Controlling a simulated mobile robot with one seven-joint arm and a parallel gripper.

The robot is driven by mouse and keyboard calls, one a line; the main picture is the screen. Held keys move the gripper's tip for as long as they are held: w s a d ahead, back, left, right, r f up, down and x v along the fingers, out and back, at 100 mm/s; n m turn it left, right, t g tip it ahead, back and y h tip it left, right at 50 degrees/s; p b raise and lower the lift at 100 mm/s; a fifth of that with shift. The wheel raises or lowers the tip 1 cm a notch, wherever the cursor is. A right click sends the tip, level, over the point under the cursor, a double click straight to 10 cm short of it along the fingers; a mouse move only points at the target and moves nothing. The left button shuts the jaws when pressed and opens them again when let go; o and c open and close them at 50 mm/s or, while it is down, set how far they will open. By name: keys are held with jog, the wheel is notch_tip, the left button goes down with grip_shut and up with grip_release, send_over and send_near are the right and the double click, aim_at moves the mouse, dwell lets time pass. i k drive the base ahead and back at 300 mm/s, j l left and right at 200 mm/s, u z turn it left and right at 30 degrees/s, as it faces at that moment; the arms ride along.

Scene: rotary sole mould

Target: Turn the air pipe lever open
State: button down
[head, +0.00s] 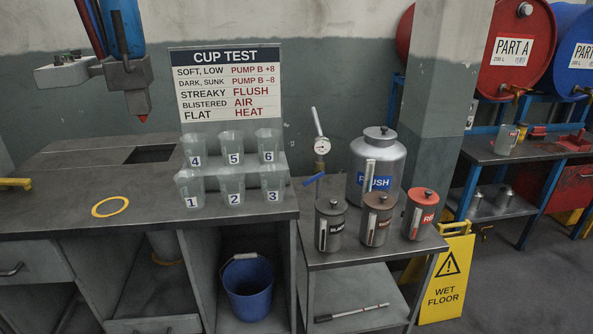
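A thin upright pipe (319,189) with a round white gauge (322,146) stands at the back left of the small side table, close to the wall. A short blue lever (313,180) sits on this pipe below the gauge. It points out to the left, slightly down, across the pipe rather than along it. The lower end of the pipe is hidden behind the canisters. My gripper is not in view, and nothing is seen touching the lever.
A steel FLUSH can (377,160) stands right of the pipe. Three lidded canisters (330,224) stand in front. Numbered cups (231,188) fill a stepped rack to the left. A yellow wet-floor sign (447,279) stands by the table's right side.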

aim_at(321, 173)
jog(key=i+l, duration=0.5)
jog(key=l, duration=0.25)
jog(key=i+l+u, duration=0.1)
jog(key=l, duration=0.25)
jog(key=i+l, duration=0.35)
